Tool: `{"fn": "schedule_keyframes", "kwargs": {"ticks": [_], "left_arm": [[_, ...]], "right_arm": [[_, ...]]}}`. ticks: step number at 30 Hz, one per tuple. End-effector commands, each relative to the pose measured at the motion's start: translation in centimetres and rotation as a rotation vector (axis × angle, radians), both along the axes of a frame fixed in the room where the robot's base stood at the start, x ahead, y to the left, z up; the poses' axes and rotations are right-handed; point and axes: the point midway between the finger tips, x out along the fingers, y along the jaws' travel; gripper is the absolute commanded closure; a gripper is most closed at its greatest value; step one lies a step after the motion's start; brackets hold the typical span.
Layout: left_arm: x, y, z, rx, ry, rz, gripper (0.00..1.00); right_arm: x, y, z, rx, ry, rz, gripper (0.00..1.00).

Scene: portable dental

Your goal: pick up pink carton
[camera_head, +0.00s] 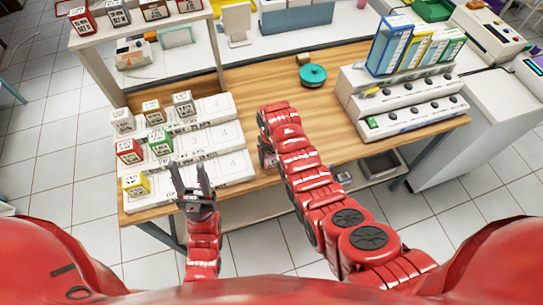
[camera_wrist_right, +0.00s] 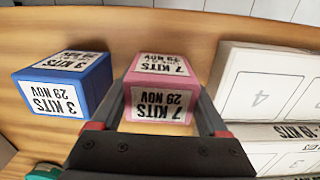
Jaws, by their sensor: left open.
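The pink carton (camera_wrist_right: 160,90), labelled "7 KITS 29 NOV", stands on the wooden table in the right wrist view. My right gripper (camera_wrist_right: 163,100) has one finger on each side of its lower part. I cannot tell whether both fingers press on it. In the head view the carton is hidden behind my right arm, and the right gripper is mostly hidden too. My left gripper (camera_head: 190,175) is open and empty, fingers up, at the table's front edge, right of a yellow-labelled carton (camera_head: 135,185).
A blue carton (camera_wrist_right: 65,85) stands close left of the pink one in the right wrist view. White stepped racks (camera_head: 230,165) with several cartons are on the left of the table (camera_head: 245,85).

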Motion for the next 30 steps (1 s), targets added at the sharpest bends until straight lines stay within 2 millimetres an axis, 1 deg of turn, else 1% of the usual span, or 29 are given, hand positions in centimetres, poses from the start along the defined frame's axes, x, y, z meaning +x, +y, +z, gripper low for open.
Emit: {"fn": "schedule_keyframes", "kwargs": {"ticks": [1, 5, 6, 9, 17, 23, 26, 28, 30], "left_arm": [[0.0, 0.0, 0.0, 0.000, 0.000, 0.000, 0.50], [0.0, 0.0, 0.0, 0.000, 0.000, 0.000, 0.50], [0.0, 0.0, 0.0, 0.000, 0.000, 0.000, 0.50], [0.0, 0.0, 0.0, 0.000, 0.000, 0.000, 0.50], [0.0, 0.0, -0.1, 0.000, 0.000, 0.000, 0.50], [0.0, 0.0, -0.6, 0.000, 0.000, 0.000, 0.50], [0.0, 0.0, -1.2, 0.000, 0.000, 0.000, 0.50], [0.0, 0.0, -2.0, 0.000, 0.000, 0.000, 0.50], [0.0, 0.0, -3.1, 0.000, 0.000, 0.000, 0.50]], "right_arm": [[0.0, 0.0, 0.0, 0.000, 0.000, 0.000, 0.34], [0.0, 0.0, 0.0, 0.000, 0.000, 0.000, 0.58], [0.0, 0.0, 0.0, 0.000, 0.000, 0.000, 0.65], [0.0, 0.0, 0.0, 0.000, 0.000, 0.000, 0.80], [0.0, 0.0, 0.0, 0.000, -0.001, 0.000, 0.80], [0.1, 0.0, 0.5, 0.001, -0.003, 0.000, 0.80], [0.1, 0.0, 1.1, 0.002, -0.003, 0.000, 0.80], [0.1, 0.0, 1.8, 0.002, -0.004, 0.000, 0.80], [0.2, 0.0, 2.9, 0.003, -0.007, -0.001, 0.80]]}}
